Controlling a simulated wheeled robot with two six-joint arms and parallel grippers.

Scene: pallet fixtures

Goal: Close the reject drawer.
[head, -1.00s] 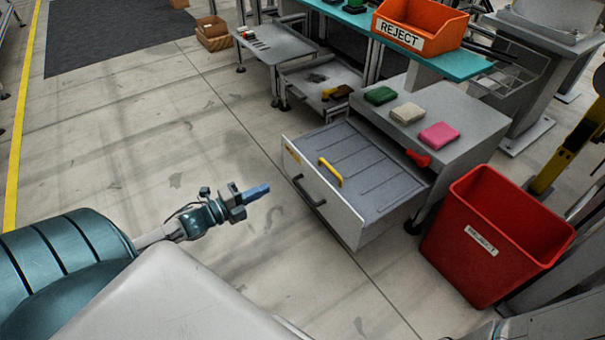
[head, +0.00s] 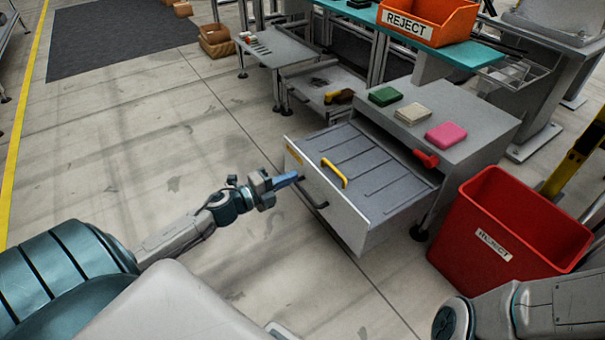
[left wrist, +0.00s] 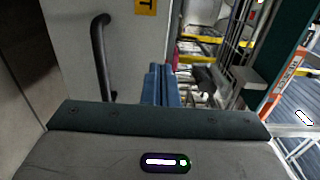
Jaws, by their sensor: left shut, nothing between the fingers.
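The grey drawer (head: 375,185) is pulled out of its grey cabinet (head: 470,120). Its pale front panel (head: 345,215) faces lower left and carries a dark bar handle (head: 311,191) and a yellow label. My left gripper (head: 290,179) has its blue fingers shut and empty, pointing at the front panel near the handle's upper left end. I cannot tell whether they touch it. In the left wrist view the shut fingers (left wrist: 160,85) are right of the dark handle (left wrist: 101,55). My right gripper is out of view.
A yellow handle-shaped piece (head: 334,172) shows at the drawer's front. A red reject bin (head: 500,235) stands right of the drawer. The floor left of the drawer is clear.

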